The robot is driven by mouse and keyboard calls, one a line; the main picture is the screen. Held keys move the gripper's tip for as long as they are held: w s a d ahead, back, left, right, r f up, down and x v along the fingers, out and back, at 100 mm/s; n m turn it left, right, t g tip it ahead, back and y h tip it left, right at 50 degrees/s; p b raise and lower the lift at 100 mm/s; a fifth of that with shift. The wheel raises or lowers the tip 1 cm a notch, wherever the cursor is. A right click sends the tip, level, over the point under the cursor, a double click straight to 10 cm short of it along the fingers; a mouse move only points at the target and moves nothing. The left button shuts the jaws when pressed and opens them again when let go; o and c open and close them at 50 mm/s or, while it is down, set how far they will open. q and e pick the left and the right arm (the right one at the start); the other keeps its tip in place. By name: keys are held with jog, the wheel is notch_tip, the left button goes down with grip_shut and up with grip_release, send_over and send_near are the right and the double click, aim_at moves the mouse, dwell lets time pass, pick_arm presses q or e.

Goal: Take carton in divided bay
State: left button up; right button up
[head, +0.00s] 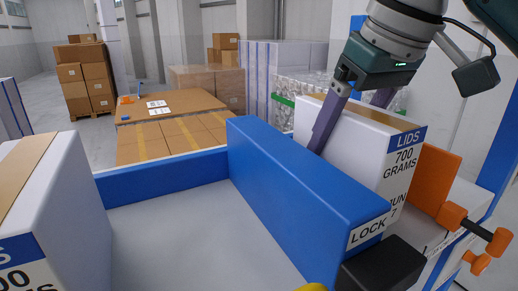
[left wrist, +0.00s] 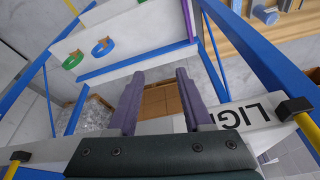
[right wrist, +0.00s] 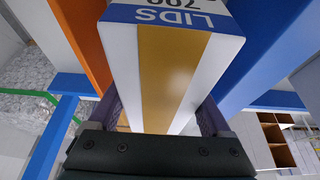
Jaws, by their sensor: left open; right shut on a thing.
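A white carton (head: 342,144) with a brown tape strip and a blue LIDS label stands in the narrow bay between a blue divider wall (head: 300,185) and an orange plate (head: 434,180). My right gripper (head: 335,125) is over it from above, its fingers shut on its sides. The right wrist view shows the same carton (right wrist: 172,60) between the fingers. A second white carton (head: 55,190) with tape stands at the left of the head view. My left gripper (left wrist: 155,100) is open and empty in the left wrist view; it is not seen in the head view.
The wide bay floor (head: 185,235) left of the divider is bare. An orange clamp screw (head: 470,225) sticks out at the right, and a black block (head: 385,262) sits below the LOCK label. Stacked brown boxes (head: 85,75) stand far behind.

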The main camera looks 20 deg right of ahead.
grip_shut()
jog(key=shift+r, duration=0.1)
dwell(0.4)
